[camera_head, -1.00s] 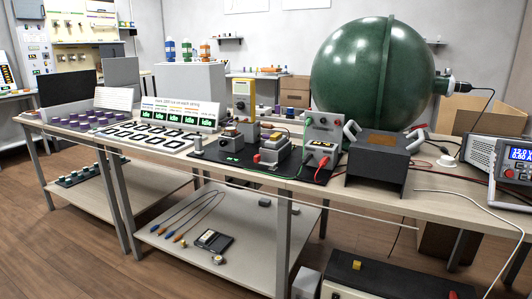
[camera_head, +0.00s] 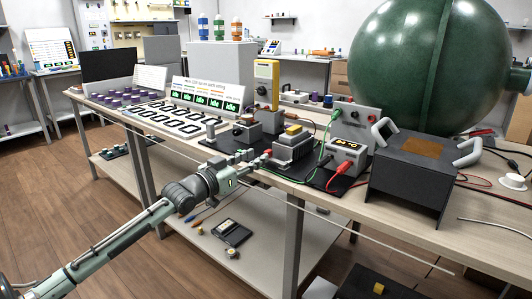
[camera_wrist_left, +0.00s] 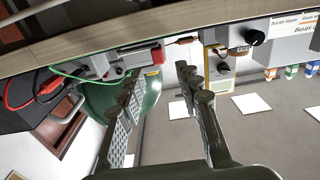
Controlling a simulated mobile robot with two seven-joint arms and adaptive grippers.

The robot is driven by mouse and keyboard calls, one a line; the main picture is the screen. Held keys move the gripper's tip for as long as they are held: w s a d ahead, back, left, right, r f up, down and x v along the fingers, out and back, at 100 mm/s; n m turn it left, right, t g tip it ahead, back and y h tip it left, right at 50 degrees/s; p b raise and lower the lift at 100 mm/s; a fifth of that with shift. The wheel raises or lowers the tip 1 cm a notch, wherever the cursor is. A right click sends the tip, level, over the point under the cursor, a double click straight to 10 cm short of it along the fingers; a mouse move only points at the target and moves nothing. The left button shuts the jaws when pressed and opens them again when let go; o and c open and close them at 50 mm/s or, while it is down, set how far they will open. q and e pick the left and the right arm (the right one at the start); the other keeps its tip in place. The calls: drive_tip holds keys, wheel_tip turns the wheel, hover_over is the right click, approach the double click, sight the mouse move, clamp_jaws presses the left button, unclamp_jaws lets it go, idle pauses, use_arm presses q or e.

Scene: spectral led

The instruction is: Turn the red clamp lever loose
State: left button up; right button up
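The red clamp lever (camera_head: 268,152) shows as a small red end on the left side of the grey clamp (camera_head: 292,148), which has a yellow block (camera_head: 293,130) on top. My left gripper (camera_head: 248,158) reaches in from the front at the table's front edge, close to the lever. In the left wrist view the red lever (camera_wrist_left: 157,55) lies just beyond the fingertips, between them in the picture. My left gripper (camera_wrist_left: 160,78) is open there, with empty space between its fingers. I cannot tell exactly how far apart the fingertips and lever are. My right gripper is not in view.
A grey box with red and green cables (camera_head: 345,157) stands right of the clamp. A yellow meter (camera_head: 265,82) and black knob box (camera_head: 246,133) stand behind and left. The large green sphere (camera_head: 405,70) is behind. The lower shelf (camera_head: 265,255) lies beneath the table.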

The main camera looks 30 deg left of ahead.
sight(265, 152)
use_arm(q)
drive_tip(key=shift+w+d+f, duration=0.1)
drive_tip(key=shift+w, duration=1.15)
drive_tip(key=shift+w+d, duration=0.1)
drive_tip(key=shift+w, duration=1.1)
clamp_jaws()
